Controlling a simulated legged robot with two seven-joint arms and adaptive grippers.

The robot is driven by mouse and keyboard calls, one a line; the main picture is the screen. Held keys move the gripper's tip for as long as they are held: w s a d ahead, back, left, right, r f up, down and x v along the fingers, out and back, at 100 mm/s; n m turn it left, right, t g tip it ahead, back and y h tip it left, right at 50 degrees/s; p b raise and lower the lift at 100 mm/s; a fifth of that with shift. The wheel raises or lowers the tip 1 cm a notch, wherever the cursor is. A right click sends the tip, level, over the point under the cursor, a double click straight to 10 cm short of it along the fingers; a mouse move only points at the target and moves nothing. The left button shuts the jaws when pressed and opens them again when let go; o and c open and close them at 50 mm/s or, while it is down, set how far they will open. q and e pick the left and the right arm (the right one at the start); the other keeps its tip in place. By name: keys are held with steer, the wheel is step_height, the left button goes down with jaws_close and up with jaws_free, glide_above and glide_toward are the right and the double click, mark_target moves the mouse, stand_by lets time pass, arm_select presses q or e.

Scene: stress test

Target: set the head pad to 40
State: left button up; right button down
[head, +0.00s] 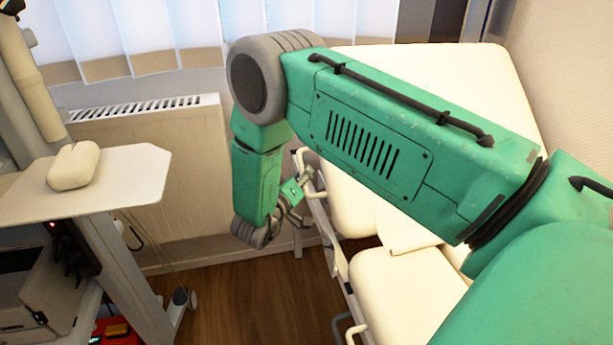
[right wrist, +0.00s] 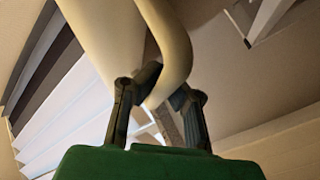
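The padded cream couch lies at the right; its large far section (head: 500,85) slopes up behind my right arm, and its near section (head: 405,290) lies flat. I cannot tell which section is the head pad, and no angle scale is readable. My right gripper (head: 310,182) is small at the couch's left side, by the metal frame. In the right wrist view its two fingers (right wrist: 170,85) stand apart with a curved cream edge (right wrist: 178,45) passing between or just beyond their tips. Whether they grip it is unclear. My left gripper is out of view.
A side table (head: 120,180) with a white rounded object (head: 74,165) stands at the left, with equipment below. A radiator (head: 150,135) is under the window blinds. Wooden floor (head: 240,295) is clear between table and couch. My green right arm hides part of the couch.

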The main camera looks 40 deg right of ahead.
steer(key=shift+w+a+f, duration=0.1)
steer(key=shift+a+f, duration=0.3)
steer(key=shift+a, duration=0.15)
steer(key=c, duration=1.6)
jaws_free()
steer(key=shift+c, duration=0.2)
steer(key=shift+o, duration=0.4)
steer(key=shift+w+a+r, duration=0.1)
steer(key=shift+a+r, duration=0.15)
steer(key=shift+a, duration=0.1)
steer(key=v, duration=1.1)
steer(key=shift+s+a, duration=0.2)
steer(key=shift+a, duration=0.1)
steer(key=shift+f, duration=0.1)
